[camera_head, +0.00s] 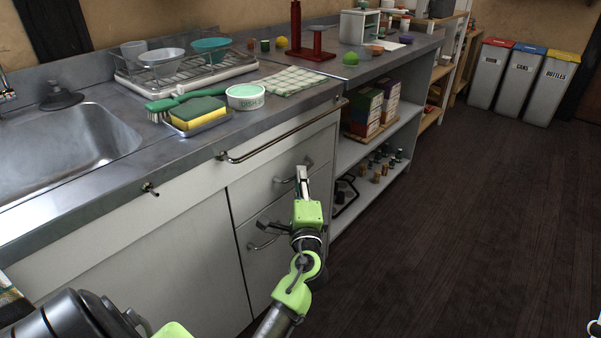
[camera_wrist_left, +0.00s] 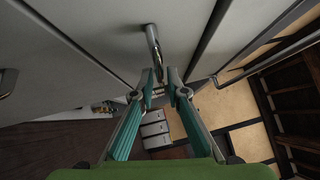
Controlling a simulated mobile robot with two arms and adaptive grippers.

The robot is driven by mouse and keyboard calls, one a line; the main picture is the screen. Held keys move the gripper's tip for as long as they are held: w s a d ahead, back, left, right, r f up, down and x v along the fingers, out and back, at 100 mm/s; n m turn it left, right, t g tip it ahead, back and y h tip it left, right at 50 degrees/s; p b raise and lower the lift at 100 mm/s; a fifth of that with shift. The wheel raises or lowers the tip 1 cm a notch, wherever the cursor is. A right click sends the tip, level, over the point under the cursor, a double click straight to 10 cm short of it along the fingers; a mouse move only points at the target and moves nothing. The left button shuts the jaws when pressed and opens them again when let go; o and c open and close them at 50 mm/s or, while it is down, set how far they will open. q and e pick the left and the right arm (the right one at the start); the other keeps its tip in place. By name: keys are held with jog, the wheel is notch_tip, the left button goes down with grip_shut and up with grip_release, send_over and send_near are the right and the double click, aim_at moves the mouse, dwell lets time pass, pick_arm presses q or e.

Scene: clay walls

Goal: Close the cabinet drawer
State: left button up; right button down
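The white cabinet under the counter has an upper drawer (camera_head: 257,190) and a lower drawer (camera_head: 256,270), each with a metal bar handle. In the head view both fronts look nearly flush, and I cannot tell whether either stands slightly out. My left gripper (camera_head: 302,177) is at the upper drawer's handle (camera_head: 283,180), which is partly hidden behind it. In the left wrist view the left gripper (camera_wrist_left: 165,78) has its fingertips a little apart. The handle (camera_wrist_left: 154,45) reaches down to them, close to the left-hand finger; I see no firm grip. My right gripper is not in view.
A long rail (camera_head: 285,137) runs along the counter front above the drawers. An open shelf (camera_head: 345,155) with boxes and small bottles stands right of the drawers. The dark floor (camera_head: 460,210) on the right is clear, with bins (camera_head: 520,85) far back.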

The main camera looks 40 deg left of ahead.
pick_arm(q)
jog(key=v, duration=0.9)
jog(key=shift+d, duration=0.2)
jog(key=shift+s, duration=0.1)
